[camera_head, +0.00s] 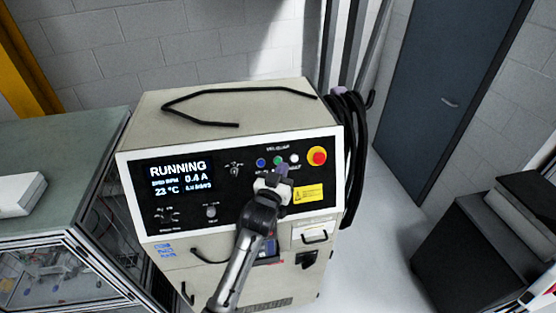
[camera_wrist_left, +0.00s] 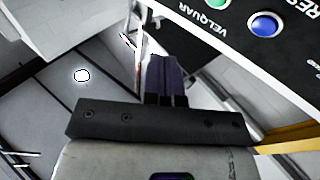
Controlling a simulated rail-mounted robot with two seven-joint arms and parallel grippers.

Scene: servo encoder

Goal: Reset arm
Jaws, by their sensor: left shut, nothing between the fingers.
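My left gripper (camera_head: 283,171) is in front of the control panel (camera_head: 225,212) of a beige cabinet, just below a row of small buttons. In the left wrist view its dark purple fingers (camera_wrist_left: 166,72) are shut together with nothing between them. The row has a blue button (camera_head: 261,162), a green button (camera_head: 278,160) and a white button (camera_head: 294,158). The blue button (camera_wrist_left: 264,24) and green button (camera_wrist_left: 216,3) also show in the wrist view, apart from the fingers. The panel display (camera_head: 180,177) reads RUNNING, 0.4 A and 23 °C. My right gripper is not in view.
A red emergency-stop knob (camera_head: 317,157) on a yellow ring sits right of the buttons. Black cables (camera_head: 352,150) hang at the cabinet's right side. A green-topped bench (camera_head: 60,165) stands left. A dark box (camera_head: 465,245) stands right, with clear floor between it and the cabinet.

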